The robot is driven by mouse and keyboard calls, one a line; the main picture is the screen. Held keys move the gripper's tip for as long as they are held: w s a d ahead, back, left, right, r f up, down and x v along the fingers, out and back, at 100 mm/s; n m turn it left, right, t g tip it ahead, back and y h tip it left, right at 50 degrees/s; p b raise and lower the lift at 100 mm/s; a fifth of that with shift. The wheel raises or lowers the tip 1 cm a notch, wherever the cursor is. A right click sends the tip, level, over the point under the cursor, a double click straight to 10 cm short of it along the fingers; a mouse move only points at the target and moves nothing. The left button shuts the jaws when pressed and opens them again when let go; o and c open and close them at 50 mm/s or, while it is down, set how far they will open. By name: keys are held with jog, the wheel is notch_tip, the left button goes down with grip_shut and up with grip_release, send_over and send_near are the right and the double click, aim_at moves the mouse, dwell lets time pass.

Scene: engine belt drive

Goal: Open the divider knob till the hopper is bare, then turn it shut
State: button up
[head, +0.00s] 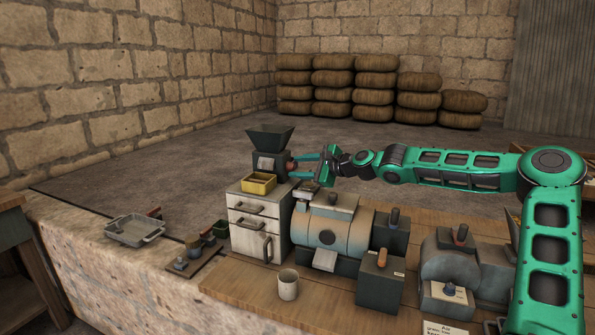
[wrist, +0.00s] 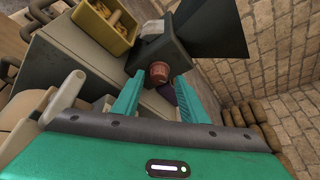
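The dark hopper (head: 270,138) sits on top of the divider body (head: 266,160), which stands on a cabinet. It also shows in the wrist view (wrist: 212,30); its inside is hidden in both views. The reddish-brown knob (wrist: 158,73) sticks out of the divider's side facing my gripper. My gripper (head: 299,167) is open, with its teal fingers spread. In the wrist view the knob lies between and just beyond the fingertips (wrist: 158,82), with a gap on each side. Nothing is held.
A yellow tray (head: 258,182) stands on the cabinet (head: 258,222) before the divider; in the wrist view it holds tan pieces (wrist: 116,18). A large drum-shaped machine (head: 335,228) stands close to the right. A mug (head: 288,284) and a grey pan (head: 135,230) are nearer.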

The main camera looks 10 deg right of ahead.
jog(key=shift+s, duration=0.1)
jog(key=v, duration=1)
jog(key=shift+s+d, duration=0.15)
jog(key=shift+d, duration=0.05)
jog(key=shift+w+d+f+m+y, duration=0.15)
jog(key=shift+w+m+y, duration=0.25)
jog(key=shift+m, duration=0.2)
jog(key=shift+w+d+r+m+y, duration=0.1)
jog(key=shift+w+m+y, duration=0.2)
jog(key=shift+m+y, duration=0.25)
jog(key=m+y, duration=0.1)
jog(key=w+f+m+g, duration=0.1)
jog(key=m, duration=0.1)
jog(key=d+m+y, duration=0.1)
jog(key=shift+w+d+f+y, duration=0.1)
jog(key=shift+w+f+y, duration=0.25)
jog(key=shift+w+f, duration=0.05)
jog(key=shift+w+d+f+m+g+y, duration=0.15)
jog(key=shift+d+f+m+g+y, duration=0.1)
jog(key=shift+f+m+g+y, duration=0.65)
jog(key=shift+m+t, duration=0.25)
jog(key=shift+t, duration=0.05)
jog(key=x, duration=1)
jog(key=shift+w+a+r, duration=0.1)
jog(key=shift+w+a, duration=0.05)
jog(key=shift+w, duration=0.1)
